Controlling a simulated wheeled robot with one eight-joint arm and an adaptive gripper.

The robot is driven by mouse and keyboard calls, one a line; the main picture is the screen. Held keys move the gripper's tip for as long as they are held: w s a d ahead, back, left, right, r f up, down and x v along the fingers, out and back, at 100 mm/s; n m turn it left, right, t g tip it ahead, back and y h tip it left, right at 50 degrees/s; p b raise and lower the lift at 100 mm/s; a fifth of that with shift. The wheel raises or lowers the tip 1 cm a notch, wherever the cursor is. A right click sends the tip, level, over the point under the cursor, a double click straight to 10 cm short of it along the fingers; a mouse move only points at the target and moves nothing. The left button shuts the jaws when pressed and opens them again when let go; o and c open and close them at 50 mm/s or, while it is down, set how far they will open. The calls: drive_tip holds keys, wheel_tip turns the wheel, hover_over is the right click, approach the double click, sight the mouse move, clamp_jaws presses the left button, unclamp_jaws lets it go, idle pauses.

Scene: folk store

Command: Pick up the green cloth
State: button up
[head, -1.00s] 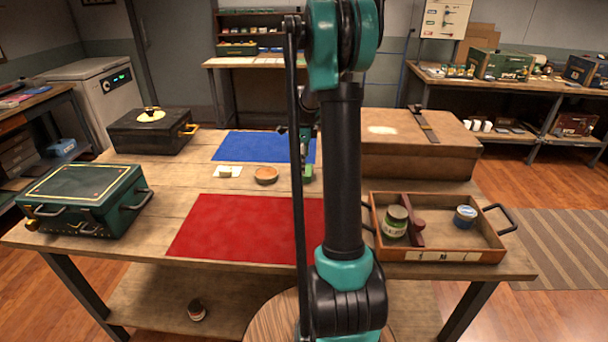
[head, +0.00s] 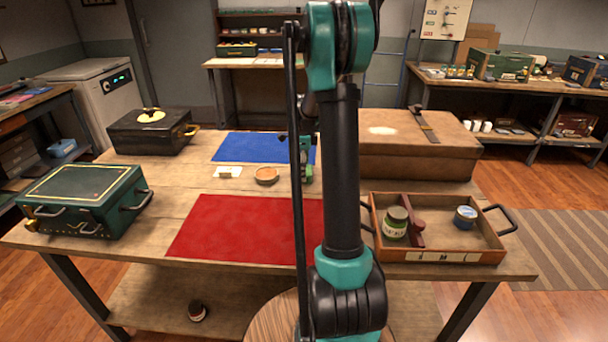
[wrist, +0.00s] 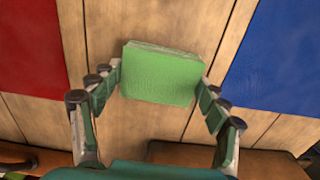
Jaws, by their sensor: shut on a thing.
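The green cloth (wrist: 161,74) looks like a thick folded block in the wrist view, with its flat face toward the camera. My gripper (wrist: 160,88) has one finger against each side of it and is shut on it. Wooden boards lie behind it; I cannot tell whether it is clear of the tabletop. In the head view, my gripper (head: 306,160) is small and partly hidden behind my own arm, over the table between the blue and red mats. The cloth is hard to tell from the gripper there.
A blue mat (head: 247,146) and red mat (head: 240,230) lie on the table (head: 150,235). A small bowl (head: 266,176) is left of my gripper. A large wooden box (head: 410,160) and a tray (head: 470,236) with jars stand right; a green case (head: 85,195) stands left.

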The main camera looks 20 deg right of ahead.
wheel_tip(320, 180, up, 20)
idle(0.6)
drive_tip(key=o, duration=0.5)
drive_tip(key=shift+c, duration=0.2)
drive_tip(key=c, duration=0.4)
drive_tip(key=shift+o, duration=0.2)
